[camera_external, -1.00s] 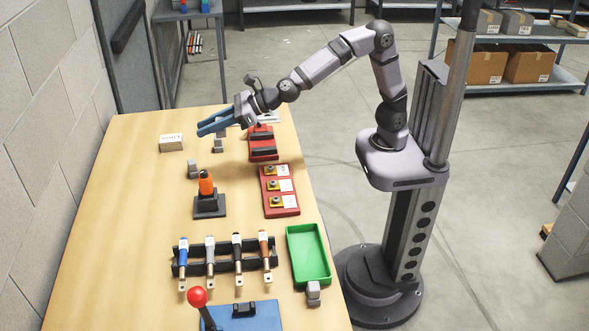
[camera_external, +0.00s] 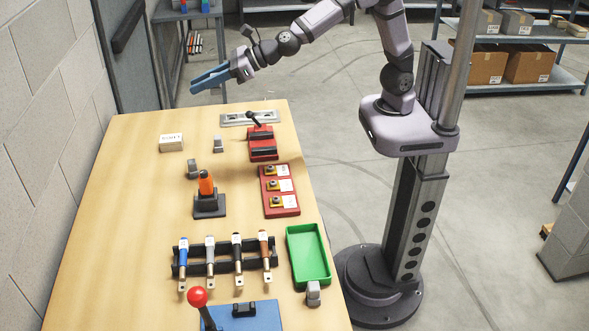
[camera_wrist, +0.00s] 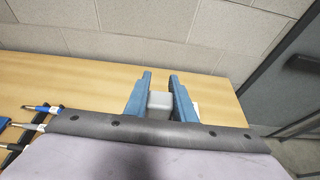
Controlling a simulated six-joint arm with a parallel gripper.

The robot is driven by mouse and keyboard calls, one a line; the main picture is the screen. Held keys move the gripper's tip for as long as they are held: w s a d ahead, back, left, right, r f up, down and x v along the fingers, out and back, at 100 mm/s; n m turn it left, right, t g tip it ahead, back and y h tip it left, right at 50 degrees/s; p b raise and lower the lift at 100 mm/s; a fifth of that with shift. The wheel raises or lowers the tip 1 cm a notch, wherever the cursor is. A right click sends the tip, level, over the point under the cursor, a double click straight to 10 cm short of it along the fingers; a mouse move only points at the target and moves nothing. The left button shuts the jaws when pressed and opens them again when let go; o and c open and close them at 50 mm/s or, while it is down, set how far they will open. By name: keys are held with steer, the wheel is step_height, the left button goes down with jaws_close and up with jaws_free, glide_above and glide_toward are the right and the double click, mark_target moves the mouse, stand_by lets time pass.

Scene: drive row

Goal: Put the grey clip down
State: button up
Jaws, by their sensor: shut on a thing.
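My gripper (camera_external: 208,78) is raised in the air above the far end of the workbench, its blue fingers pointing left in the external view. In the wrist view my gripper (camera_wrist: 160,90) is shut on a small grey clip (camera_wrist: 160,102), which sits between the two fingers. The held clip cannot be made out in the external view. Similar grey clips stand on the bench: one near the far end (camera_external: 218,144), one behind the orange-handled switch (camera_external: 192,168), and one by the green tray (camera_external: 313,294).
The wooden bench (camera_external: 135,215) has wide free room along its left side.

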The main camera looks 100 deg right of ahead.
steer(key=shift+f, duration=0.1)
steer(key=m+g+h+b, duration=0.1)
steer(key=m+h+b, duration=0.35)
steer(key=b, duration=1.25)
glide_above(201, 161)
step_height(201, 161, down, 17)
steer(key=shift+a+f+b, duration=0.1)
steer(key=shift+f+b, duration=1.15)
steer(key=shift+f, duration=3.8)
steer(key=shift+f, duration=0.2)
steer(key=o, duration=1.1)
steer(key=shift+c, duration=0.2)
